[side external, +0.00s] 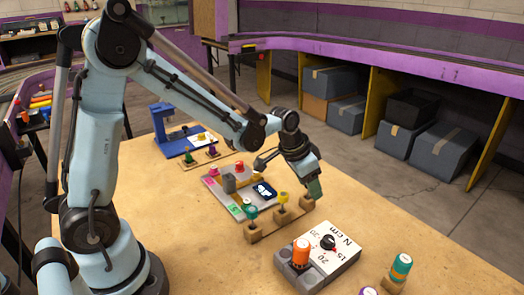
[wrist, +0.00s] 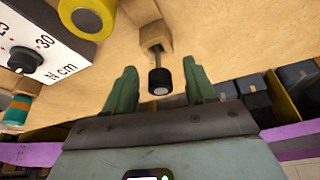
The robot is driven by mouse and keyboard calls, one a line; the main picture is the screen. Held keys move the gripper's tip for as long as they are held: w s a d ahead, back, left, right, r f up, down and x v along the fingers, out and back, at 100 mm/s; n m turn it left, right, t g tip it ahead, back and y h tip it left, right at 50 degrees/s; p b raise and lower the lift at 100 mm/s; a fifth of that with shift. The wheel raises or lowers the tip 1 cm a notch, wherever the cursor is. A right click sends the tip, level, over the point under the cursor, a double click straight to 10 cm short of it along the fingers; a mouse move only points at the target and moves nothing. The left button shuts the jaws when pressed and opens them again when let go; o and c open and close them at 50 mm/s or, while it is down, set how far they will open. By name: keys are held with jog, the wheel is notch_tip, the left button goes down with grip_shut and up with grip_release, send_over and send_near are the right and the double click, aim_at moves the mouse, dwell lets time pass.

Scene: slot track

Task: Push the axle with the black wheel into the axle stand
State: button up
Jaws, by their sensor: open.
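The black wheel (wrist: 159,81) shows in the wrist view on the end of a thin metal axle (wrist: 156,48). The axle's other end meets a wooden block of the axle stand (wrist: 148,22); how deep it sits there I cannot tell. My gripper (wrist: 160,78) is open, with one green finger on each side of the black wheel and a visible gap on both sides. In the side view my gripper (side external: 314,188) points down at the right end of the wooden axle stand (side external: 268,229). The black wheel is hidden there.
A teal wheel (side external: 251,212) and a yellow wheel (side external: 283,197) stand on the same stand. A grey gauge box (side external: 345,262) with an orange cylinder (side external: 300,252) is in front. A teal-and-orange cylinder (side external: 401,267) stands to its right. A grey tray (side external: 218,190) lies behind.

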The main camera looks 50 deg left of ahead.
jog(key=shift+w+f, duration=0.1)
jog(key=shift+f, duration=0.2)
grip_shut()
jog(key=shift+r, duration=0.2)
